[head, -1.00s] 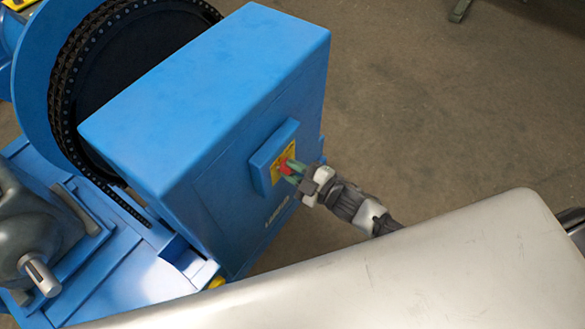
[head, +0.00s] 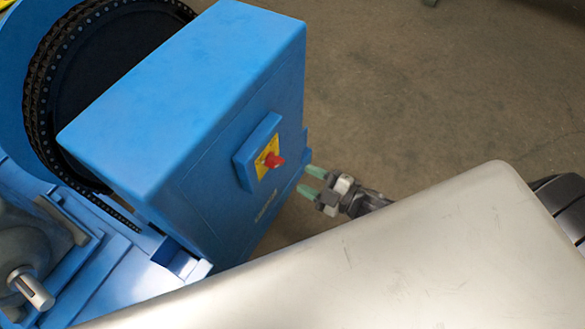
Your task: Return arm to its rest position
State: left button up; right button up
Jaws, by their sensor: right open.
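My right gripper (head: 311,181) shows right of the blue cabinet. Its two green fingertips are spread apart with nothing between them. It points left toward the cabinet's side, apart from the red knob (head: 274,160). The red knob sits on a yellow plate (head: 264,166) on a small blue switch box on the cabinet's right face. Most of my right arm is hidden behind the large pale metal body part in the foreground. My left gripper is not in view.
The blue cabinet (head: 190,90) stands in the middle left. A large chain wheel (head: 105,70) with a dark chain is behind it. A grey motor-like housing with a metal shaft (head: 33,290) is at lower left. Bare floor (head: 430,80) lies open to the right.

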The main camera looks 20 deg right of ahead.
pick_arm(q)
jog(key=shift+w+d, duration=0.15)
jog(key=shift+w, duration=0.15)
pick_arm(e)
jog(key=shift+v, duration=0.85)
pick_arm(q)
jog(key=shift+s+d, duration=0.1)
